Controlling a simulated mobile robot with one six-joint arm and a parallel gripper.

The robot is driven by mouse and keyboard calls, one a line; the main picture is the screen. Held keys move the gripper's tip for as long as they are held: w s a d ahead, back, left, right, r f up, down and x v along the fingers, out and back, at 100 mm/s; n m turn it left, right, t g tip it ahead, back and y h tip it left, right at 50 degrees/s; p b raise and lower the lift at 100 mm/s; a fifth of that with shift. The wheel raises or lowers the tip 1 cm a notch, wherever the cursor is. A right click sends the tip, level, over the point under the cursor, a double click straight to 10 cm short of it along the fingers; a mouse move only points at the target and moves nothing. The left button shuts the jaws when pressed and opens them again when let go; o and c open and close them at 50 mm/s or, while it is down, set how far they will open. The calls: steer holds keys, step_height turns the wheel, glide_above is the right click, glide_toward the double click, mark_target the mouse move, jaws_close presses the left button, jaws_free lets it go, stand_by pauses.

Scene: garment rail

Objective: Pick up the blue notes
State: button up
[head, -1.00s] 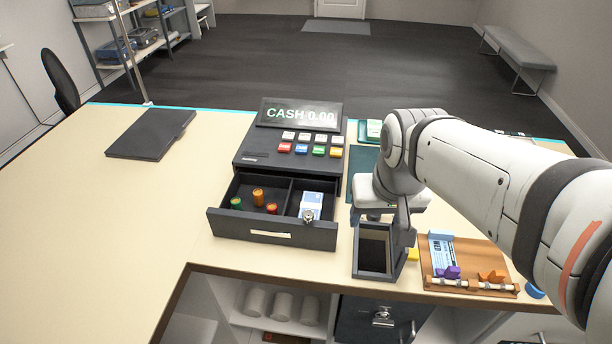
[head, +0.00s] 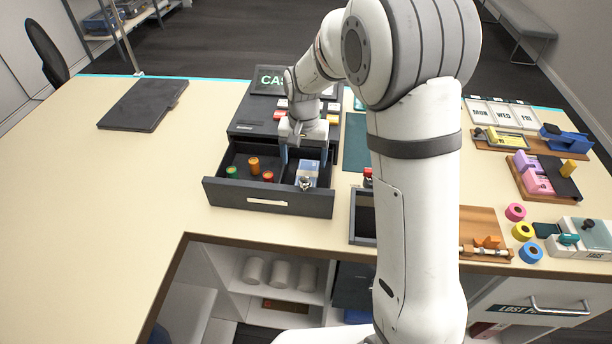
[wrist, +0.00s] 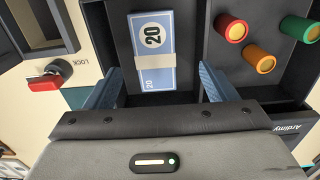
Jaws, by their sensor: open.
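The blue notes (wrist: 152,52) are a banded bundle marked 20, lying in the right compartment of the open cash drawer (head: 268,203). In the head view the notes (head: 309,167) show just below my gripper (head: 304,160). In the wrist view my gripper (wrist: 158,88) is open, with one blue finger on each side of the bundle's near end. The fingers are apart from the notes. I cannot tell how far above them they are.
Several coin rolls (head: 254,165) stand in the drawer's left compartment, beyond a divider. The cash register (head: 262,120) rises behind the drawer. A lock with a red key (wrist: 44,82) is beside the drawer. My arm hides part of the counter's right side.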

mark_target(307, 174)
steer(key=f, duration=0.2)
steer(key=f+p, duration=0.1)
steer(key=f, duration=0.1)
steer(key=f+p, duration=0.1)
steer(key=f, duration=0.1)
steer(key=shift+d+f, duration=0.15)
steer(key=shift+d, duration=0.2)
steer(key=shift+s, duration=0.1)
steer(key=c, duration=1.1)
